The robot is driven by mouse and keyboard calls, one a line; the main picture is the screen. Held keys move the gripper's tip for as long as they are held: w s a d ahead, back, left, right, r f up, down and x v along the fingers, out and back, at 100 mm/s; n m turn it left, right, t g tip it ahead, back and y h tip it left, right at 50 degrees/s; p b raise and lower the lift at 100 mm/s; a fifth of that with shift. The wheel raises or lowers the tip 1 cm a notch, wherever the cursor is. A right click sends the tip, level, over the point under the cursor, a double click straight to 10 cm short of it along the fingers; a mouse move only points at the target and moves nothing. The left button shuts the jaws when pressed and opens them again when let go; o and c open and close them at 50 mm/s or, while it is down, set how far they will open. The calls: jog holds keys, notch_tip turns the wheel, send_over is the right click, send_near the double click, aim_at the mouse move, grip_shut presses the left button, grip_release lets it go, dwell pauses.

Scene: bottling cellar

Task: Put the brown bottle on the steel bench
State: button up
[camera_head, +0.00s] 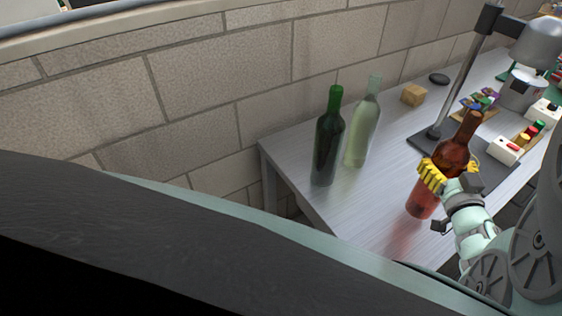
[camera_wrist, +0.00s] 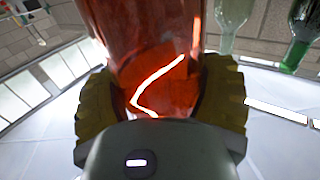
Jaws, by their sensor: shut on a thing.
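The brown bottle (camera_head: 455,152) is reddish-brown glass and stands nearly upright, tilted a little to the right in the head view. My gripper (camera_head: 448,172) is shut around its body with yellow ribbed fingers. In the wrist view the bottle (camera_wrist: 155,60) fills the middle between the two fingers (camera_wrist: 160,105). The steel bench (camera_head: 300,150) is a brushed grey top along the wall. The bottle's lower end is over or on the bench's front part; I cannot tell whether its base touches the top.
A dark green bottle (camera_head: 327,140) and a pale clear-green bottle (camera_head: 362,128) stand on the bench to the left. A press stand (camera_head: 460,80), a cork block (camera_head: 413,95), a black disc (camera_head: 438,79) and small boxes of coloured items (camera_head: 507,150) are behind and right. Bare bench lies between.

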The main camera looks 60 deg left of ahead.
notch_tip(320, 180, down, 3)
jog(key=shift+s+r+b, duration=0.1)
jog(key=shift+s+b, duration=0.05)
jog(key=shift+b, duration=1.05)
jog(key=o, duration=1.3)
jog(key=shift+f, duration=0.2)
jog(key=shift+c, duration=0.2)
